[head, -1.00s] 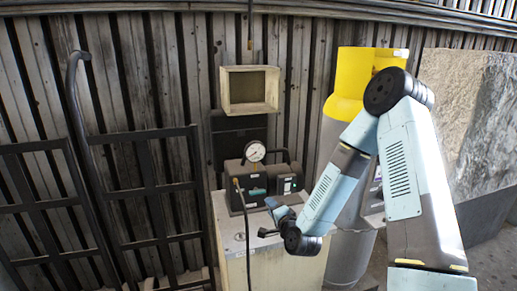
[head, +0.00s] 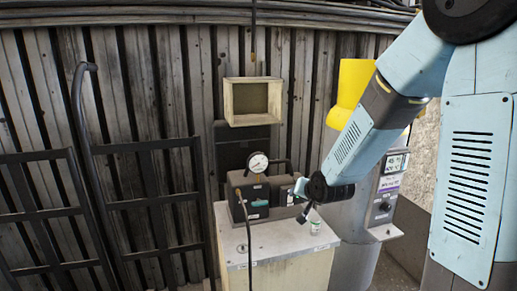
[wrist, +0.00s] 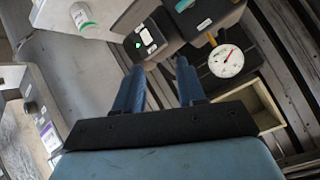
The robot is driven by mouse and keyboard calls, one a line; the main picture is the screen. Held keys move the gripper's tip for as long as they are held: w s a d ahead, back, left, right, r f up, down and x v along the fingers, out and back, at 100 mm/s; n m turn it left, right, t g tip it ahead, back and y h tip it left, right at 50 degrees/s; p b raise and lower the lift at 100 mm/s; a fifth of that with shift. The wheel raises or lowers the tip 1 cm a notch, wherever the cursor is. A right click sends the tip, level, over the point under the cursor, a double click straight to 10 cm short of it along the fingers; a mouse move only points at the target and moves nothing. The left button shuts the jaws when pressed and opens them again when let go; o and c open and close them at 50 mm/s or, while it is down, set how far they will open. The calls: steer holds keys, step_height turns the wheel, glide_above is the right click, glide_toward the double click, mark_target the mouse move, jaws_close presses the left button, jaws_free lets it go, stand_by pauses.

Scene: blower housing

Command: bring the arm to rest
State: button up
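My arm reaches in from the right in the head view, over a pale metal cabinet (head: 275,244). My gripper (head: 308,213) is small and partly hidden by its wrist in the head view, beside the right end of a dark device with a round gauge (head: 258,163). In the wrist view my gripper (wrist: 160,75) shows two blue fingers standing apart, with nothing seen held between them. The gauge (wrist: 226,61) also shows there, beyond the right finger.
A small jar (head: 315,228) stands on the cabinet top just below my gripper. A yellow-topped grey cylinder (head: 352,85) and a display panel (head: 393,163) are at the right. An open box (head: 252,101) hangs on the wall. Dark metal frames (head: 150,200) stand at the left.

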steer(key=s+d+r+n+g+h, duration=0.1)
steer(key=s+d+r, duration=0.2)
steer(key=s, duration=0.6)
steer(key=s+d+r+n+g, duration=0.1)
steer(key=s+d+r+g, duration=0.1)
steer(key=s+r, duration=0.6)
steer(key=s+d+r+n+g+h, duration=0.1)
steer(key=s+d+r, duration=0.4)
steer(key=s, duration=0.7)
steer(key=shift+r+g+h, duration=0.3)
steer(key=shift+c, duration=0.3)
